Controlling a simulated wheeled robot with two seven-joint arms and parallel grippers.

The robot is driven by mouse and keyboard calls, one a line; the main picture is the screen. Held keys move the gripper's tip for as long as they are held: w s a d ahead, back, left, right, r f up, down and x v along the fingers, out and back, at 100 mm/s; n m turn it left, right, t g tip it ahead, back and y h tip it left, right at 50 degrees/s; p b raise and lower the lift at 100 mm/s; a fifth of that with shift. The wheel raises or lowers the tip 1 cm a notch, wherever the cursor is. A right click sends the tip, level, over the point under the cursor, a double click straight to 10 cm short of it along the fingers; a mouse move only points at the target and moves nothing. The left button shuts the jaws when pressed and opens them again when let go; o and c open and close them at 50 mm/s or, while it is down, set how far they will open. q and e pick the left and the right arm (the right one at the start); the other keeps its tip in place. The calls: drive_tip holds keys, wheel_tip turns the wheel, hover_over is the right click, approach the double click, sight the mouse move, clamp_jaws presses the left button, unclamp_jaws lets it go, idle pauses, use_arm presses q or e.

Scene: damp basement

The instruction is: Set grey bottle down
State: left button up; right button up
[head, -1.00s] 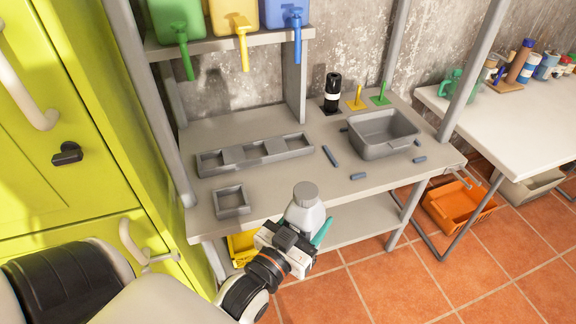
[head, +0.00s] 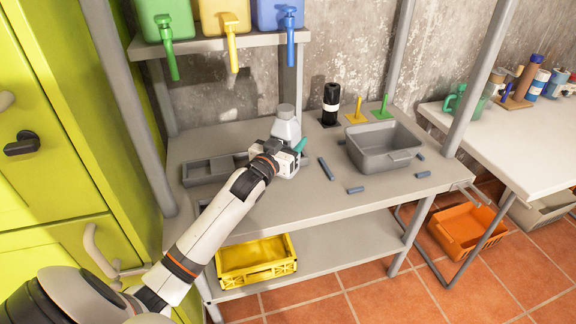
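The grey bottle (head: 286,127) stands upright over the grey workbench (head: 262,213), just right of the long divided tray. My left gripper (head: 291,155) is around the lower part of the bottle, with a teal fingertip showing at its right side. It looks shut on the bottle. The bottle's base is mostly hidden by the gripper, so I cannot tell whether it touches the bench top. My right gripper is not in view.
A long divided tray (head: 200,168) lies left of the bottle, partly behind my arm. A grey bin (head: 384,146) and several small grey-blue rods (head: 326,168) lie to the right. A black bottle (head: 331,103) stands behind. Coloured dispensers (head: 223,14) hang above.

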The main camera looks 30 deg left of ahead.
use_arm(q)
drive_tip(key=shift+f, duration=2.6)
drive_tip(key=o, duration=1)
drive_tip(key=shift+f, duration=0.1)
drive_tip(key=shift+o, duration=0.2)
drive_tip(key=s, duration=0.8)
drive_tip(key=s+d, duration=0.1)
drive_tip(key=s, duration=0.3)
